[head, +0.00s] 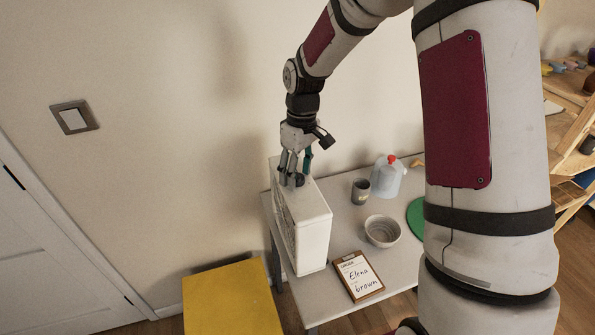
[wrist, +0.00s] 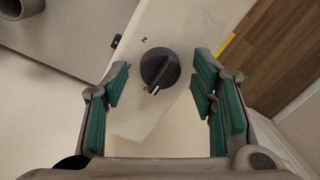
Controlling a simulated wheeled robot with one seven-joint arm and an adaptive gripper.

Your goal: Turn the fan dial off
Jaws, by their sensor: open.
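The fan (head: 315,232) is a white box standing upright on the left end of the table, with its grille facing left. Its black dial (wrist: 160,69) is on the top face and shows in the wrist view, with a pale pointer mark toward the bottom of the picture and a printed "2" above left of it. My gripper (head: 293,181) is over the fan's top in the head view. In the wrist view my gripper (wrist: 160,97) is open, with green pads on either side of the dial, apart from it. In the head view the fingers partly hide the dial.
On the table (head: 317,297) are a clipboard (head: 357,276), a grey bowl (head: 382,231), a dark cup (head: 361,191) and a jug with a red cap (head: 388,176). A yellow block (head: 232,299) stands left of the table. The wall is close behind.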

